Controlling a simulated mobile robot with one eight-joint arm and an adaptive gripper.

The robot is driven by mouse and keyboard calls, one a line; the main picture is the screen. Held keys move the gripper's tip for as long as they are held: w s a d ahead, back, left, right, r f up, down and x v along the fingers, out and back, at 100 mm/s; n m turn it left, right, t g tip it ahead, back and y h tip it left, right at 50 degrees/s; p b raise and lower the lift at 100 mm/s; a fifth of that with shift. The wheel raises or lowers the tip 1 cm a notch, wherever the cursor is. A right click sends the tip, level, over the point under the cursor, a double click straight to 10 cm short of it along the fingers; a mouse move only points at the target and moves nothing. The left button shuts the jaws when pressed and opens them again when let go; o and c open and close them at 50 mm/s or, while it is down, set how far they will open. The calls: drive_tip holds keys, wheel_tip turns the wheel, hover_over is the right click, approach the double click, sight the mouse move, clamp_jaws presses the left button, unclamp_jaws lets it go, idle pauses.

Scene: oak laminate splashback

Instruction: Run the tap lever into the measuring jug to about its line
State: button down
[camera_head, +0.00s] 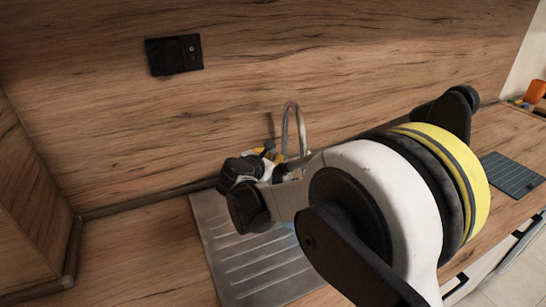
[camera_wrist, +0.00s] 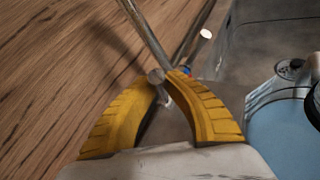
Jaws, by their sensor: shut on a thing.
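The tap's curved metal spout (camera_head: 290,115) rises against the splashback in the head view. A slim metal tube of the tap (camera_wrist: 148,32) crosses the top of the wrist view. My gripper (camera_wrist: 163,80) has its yellow fingertips closed around the tap lever (camera_wrist: 156,76), whose round end shows between them. Small red and blue marks show beside the fingertips. A round vessel with a pale blue inside (camera_wrist: 285,138), which looks like the measuring jug, stands at the right of the wrist view, partly cut off. Its line cannot be made out. My arm hides it in the head view.
The ribbed steel drainer (camera_head: 235,262) lies below my gripper, and a grey sink basin (camera_wrist: 265,35) shows in the wrist view. A black socket plate (camera_head: 174,55) is on the splashback. A dark board (camera_head: 512,175) lies on the right worktop. The left worktop is clear.

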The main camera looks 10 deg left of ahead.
drive_tip(key=shift+s+d+f+b, duration=0.15)
drive_tip(key=shift+f+b, duration=0.15)
drive_tip(key=shift+b, duration=0.15)
drive_tip(key=shift+s+d+m+t, duration=0.1)
drive_tip(key=shift+s+m+t, duration=0.2)
drive_tip(key=shift+t, duration=0.1)
drive_tip(key=shift+w, duration=0.1)
drive_tip(key=c, duration=1.4)
unclamp_jaws()
drive_tip(key=shift+c, duration=0.2)
drive_tip(key=v, duration=1.2)
